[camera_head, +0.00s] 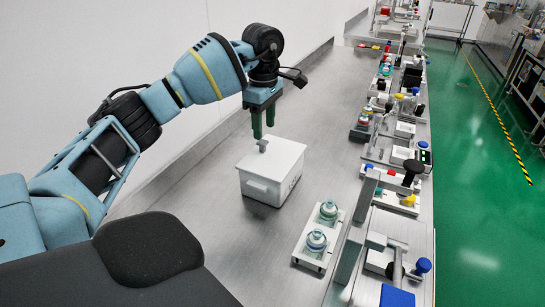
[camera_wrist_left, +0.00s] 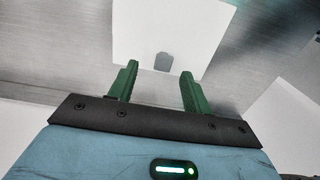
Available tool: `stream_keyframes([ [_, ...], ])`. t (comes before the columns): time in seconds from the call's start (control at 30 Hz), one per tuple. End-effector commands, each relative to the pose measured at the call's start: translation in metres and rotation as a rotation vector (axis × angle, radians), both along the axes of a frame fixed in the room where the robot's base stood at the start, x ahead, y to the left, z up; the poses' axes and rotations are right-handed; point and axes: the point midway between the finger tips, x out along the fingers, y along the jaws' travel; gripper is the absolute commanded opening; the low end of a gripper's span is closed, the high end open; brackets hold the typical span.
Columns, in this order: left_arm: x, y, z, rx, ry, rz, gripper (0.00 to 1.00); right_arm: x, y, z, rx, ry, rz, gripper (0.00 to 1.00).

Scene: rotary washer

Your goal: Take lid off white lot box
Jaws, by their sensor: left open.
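The white lot box (camera_head: 263,190) stands on the metal bench with its white lid (camera_head: 285,157) on top. A small grey knob (camera_head: 262,145) stands up from the lid. My left gripper (camera_head: 264,136) points down above the knob, with its green fingers apart and nothing between them. In the left wrist view, the lid (camera_wrist_left: 195,35) is beyond the left gripper (camera_wrist_left: 158,75), and the knob (camera_wrist_left: 162,61) shows between the finger lines, a little past the tips. Contact with the knob cannot be seen. My right gripper is not in view.
A white tray (camera_head: 302,260) with two clear, blue-green capped bottles (camera_head: 317,240) lies right of the box. Several machine fixtures (camera_head: 398,170) line the bench's right side. The wall is at the left. Bare bench (camera_head: 325,110) lies behind the box.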

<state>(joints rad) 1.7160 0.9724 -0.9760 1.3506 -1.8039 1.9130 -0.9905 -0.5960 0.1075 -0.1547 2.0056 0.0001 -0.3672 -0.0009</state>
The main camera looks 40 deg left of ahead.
Motion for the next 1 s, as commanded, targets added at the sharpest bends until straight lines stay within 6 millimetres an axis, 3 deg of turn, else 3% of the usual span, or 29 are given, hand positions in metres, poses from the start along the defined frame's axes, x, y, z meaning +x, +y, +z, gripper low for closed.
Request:
stream_keyframes([
  [0.13,-0.002,0.0,-0.007,0.001,0.001,0.0,0.49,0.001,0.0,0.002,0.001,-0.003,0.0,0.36],
  [0.43,-0.006,-0.003,-0.045,0.0,0.0,0.0,0.49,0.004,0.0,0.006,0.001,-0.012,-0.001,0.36],
  [0.73,-0.005,-0.003,-0.051,0.0,-0.002,0.0,0.49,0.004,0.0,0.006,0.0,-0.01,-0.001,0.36],
  [1.0,-0.005,-0.003,-0.051,0.0,-0.002,0.0,0.16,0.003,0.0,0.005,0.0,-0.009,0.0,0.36],
])
